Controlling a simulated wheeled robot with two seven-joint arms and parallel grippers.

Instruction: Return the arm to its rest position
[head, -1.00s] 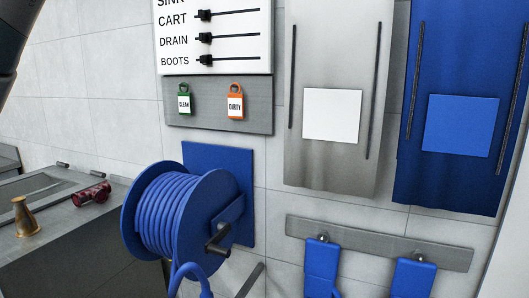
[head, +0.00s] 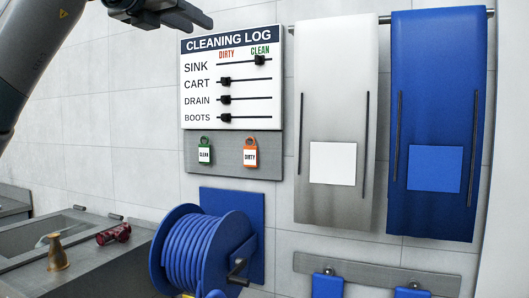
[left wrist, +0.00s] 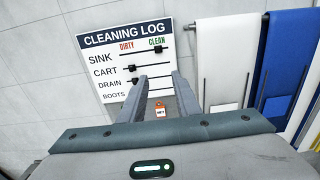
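My left arm (head: 30,62) comes in from the left edge of the head view and rises to the top. Its dark gripper (head: 182,13) is partly cut off by the top edge, up and left of the cleaning log board (head: 231,44). In the left wrist view the two grey fingers (left wrist: 155,84) stand apart with nothing held between them. They point toward the board (left wrist: 112,38), covering part of its lower area. I cannot tell the exact gap to the wall. My right gripper is in neither view.
The SINK slider (head: 260,60) is under CLEAN; the CART slider (head: 225,82), DRAIN and BOOTS sliders are under DIRTY. Green and orange tags (head: 250,152) hang below. A blue hose reel (head: 205,250), aprons (head: 433,120) and a counter with a brass nozzle (head: 56,254) stand around.

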